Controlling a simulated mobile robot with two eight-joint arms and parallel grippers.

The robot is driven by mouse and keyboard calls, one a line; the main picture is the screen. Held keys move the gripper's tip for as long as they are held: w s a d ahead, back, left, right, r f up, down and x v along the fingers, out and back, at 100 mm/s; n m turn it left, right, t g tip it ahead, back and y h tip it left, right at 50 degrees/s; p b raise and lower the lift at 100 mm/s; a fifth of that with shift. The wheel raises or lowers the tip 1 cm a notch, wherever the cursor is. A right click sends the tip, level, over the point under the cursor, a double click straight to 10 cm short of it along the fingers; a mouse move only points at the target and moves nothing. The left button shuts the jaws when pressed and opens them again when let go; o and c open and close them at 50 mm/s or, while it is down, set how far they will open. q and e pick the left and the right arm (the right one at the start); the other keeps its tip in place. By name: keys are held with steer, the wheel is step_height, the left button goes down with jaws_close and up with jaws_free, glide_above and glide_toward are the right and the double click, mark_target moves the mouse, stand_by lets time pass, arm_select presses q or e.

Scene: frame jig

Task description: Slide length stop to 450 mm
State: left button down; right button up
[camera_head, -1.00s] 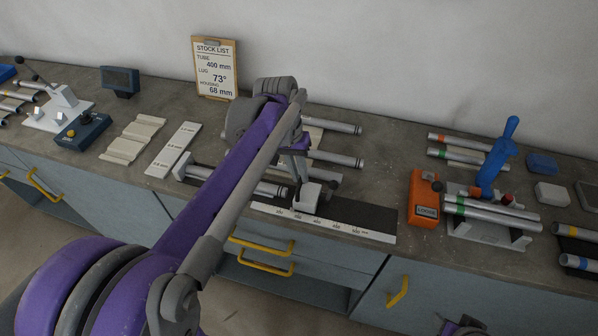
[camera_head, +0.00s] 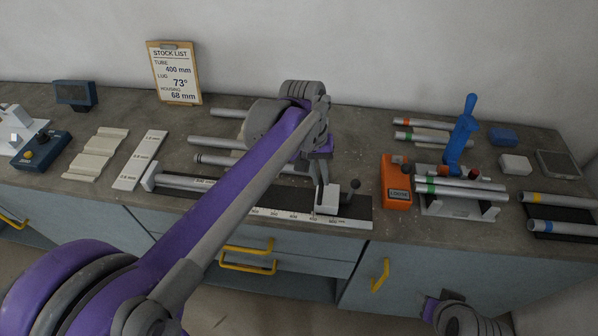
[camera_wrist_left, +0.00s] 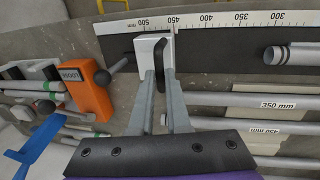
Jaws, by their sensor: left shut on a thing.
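The length stop (camera_head: 327,200) is a pale block with a dark round knob beside it, on the dark rail behind the white millimetre scale (camera_head: 290,215). My left gripper (camera_head: 325,186) is shut on the stop. In the left wrist view, the fingers (camera_wrist_left: 162,78) close on the stop's block (camera_wrist_left: 150,48), and its edge on the tube side lies close to the 450 mark of the scale (camera_wrist_left: 225,20). A grey tube (camera_wrist_left: 290,55) lies along the rail, its end apart from the stop. A purple and grey part of my right arm shows at the bottom right; its fingers cannot be made out.
An orange box (camera_head: 396,184) stands just right of the rail. Behind it, several tubes rest near a blue-handled tool (camera_head: 462,137). Loose tubes (camera_head: 215,142) lie behind my left arm. A stock list board (camera_head: 174,74) leans on the wall, reading tube 400 mm.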

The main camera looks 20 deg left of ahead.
arm_select(q)
steer(key=shift+d, duration=0.1)
steer(key=c, duration=0.9)
jaws_free()
steer(key=r, duration=0.3)
steer(key=a+r, duration=0.1)
steer(key=r, duration=0.3)
steer(key=a+r, duration=0.1)
steer(key=r, duration=0.2)
steer(key=shift+s+a+r+p, duration=0.1)
steer(key=shift+s+r+p, duration=0.15)
steer(key=shift+r+p, duration=0.05)
steer(key=s+f+m+t, duration=0.1)
steer(key=s+f, duration=0.4)
steer(key=s+a+f+m+t+y, duration=0.1)
steer(key=s+f+t, duration=0.1)
steer(key=s+f, duration=0.3)
steer(key=s+a+f+t+y, duration=0.1)
steer(key=s+f+t, duration=0.1)
steer(key=s+f, duration=0.3)
steer(key=shift+s+a+f+m, duration=0.15)
steer(key=shift+s+f+m, duration=0.05)
steer(key=shift+f, duration=0.4)
steer(key=shift+s+a+f+m, duration=0.1)
steer(key=shift+s+f+m, duration=0.1)
steer(key=shift+f, duration=0.4)
